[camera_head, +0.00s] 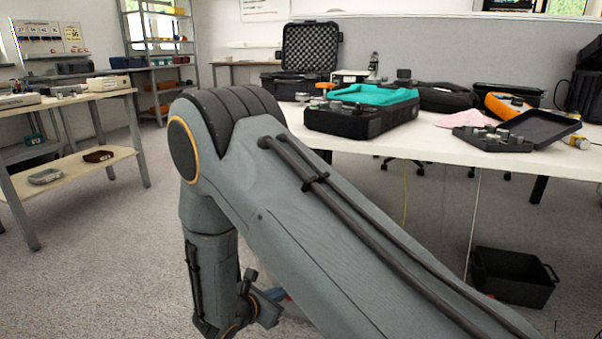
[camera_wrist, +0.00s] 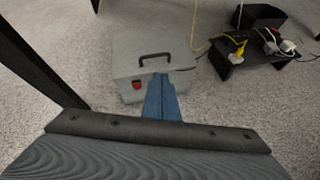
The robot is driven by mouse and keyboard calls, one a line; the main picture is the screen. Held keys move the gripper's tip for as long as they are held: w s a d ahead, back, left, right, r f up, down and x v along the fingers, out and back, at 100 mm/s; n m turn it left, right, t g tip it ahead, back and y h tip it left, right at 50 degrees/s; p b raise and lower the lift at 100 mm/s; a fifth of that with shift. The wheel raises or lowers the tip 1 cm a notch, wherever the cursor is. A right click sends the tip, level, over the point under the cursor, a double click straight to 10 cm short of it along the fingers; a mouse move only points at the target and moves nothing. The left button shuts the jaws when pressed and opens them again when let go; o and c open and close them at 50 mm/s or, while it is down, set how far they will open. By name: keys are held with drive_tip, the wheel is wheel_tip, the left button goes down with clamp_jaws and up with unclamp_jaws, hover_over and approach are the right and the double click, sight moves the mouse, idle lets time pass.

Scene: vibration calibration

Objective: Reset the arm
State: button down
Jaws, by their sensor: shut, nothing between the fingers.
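My arm bends over in front of the long white table in the head view and hangs downward at the left. My gripper (camera_wrist: 160,80) shows in the wrist view as two blue fingers, closed together with nothing between them. It points toward a grey box (camera_wrist: 128,62) on the carpet that has a black handle and a red switch. The fingertips overlap the box's front in the picture; I cannot tell how far apart they are. In the head view the gripper is mostly hidden behind my arm, with only a bit of blue showing.
The white table (camera_head: 440,150) holds an open black case (camera_head: 308,52), a case with teal cloth (camera_head: 375,97) and an open dark box (camera_head: 540,128). A black bin (camera_head: 512,275) stands below. A shelved bench (camera_head: 70,175) is left. A black stand (camera_wrist: 258,62) with plugs and cables is near.

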drive_tip(key=s+d+r+m+g, duration=0.35)
drive_tip(key=s+r+m, duration=0.3)
drive_tip(key=r, duration=0.25)
drive_tip(key=s+d+r+m+g, duration=0.3)
drive_tip(key=s+d+r+m, duration=0.15)
drive_tip(key=s+r, duration=0.4)
drive_tip(key=s+a+r+m+g+y+p, duration=0.1)
drive_tip(key=s+a+r+m+g+y, duration=0.1)
drive_tip(key=s+r+m+y, duration=0.5)
drive_tip(key=s+a+r+m+g+y, duration=0.1)
drive_tip(key=s+r+m+g, duration=0.2)
drive_tip(key=s, duration=0.9)
drive_tip(key=d+r+m+p, duration=0.2)
drive_tip(key=d+r+p, duration=0.4)
drive_tip(key=r+p, duration=0.3)
drive_tip(key=d+r+m+h+p, duration=0.1)
drive_tip(key=d+r+p, duration=0.6)
drive_tip(key=p, duration=0.9)
drive_tip(key=d+r+m+t+p, duration=0.1)
drive_tip(key=d+r+m+p, duration=0.3)
drive_tip(key=d+r+p, duration=0.3)
drive_tip(key=shift+r+h+p, duration=0.4)
drive_tip(key=shift+r+p, duration=2.35)
drive_tip(key=shift+r, duration=0.5)
drive_tip(key=shift+w+d, duration=0.1)
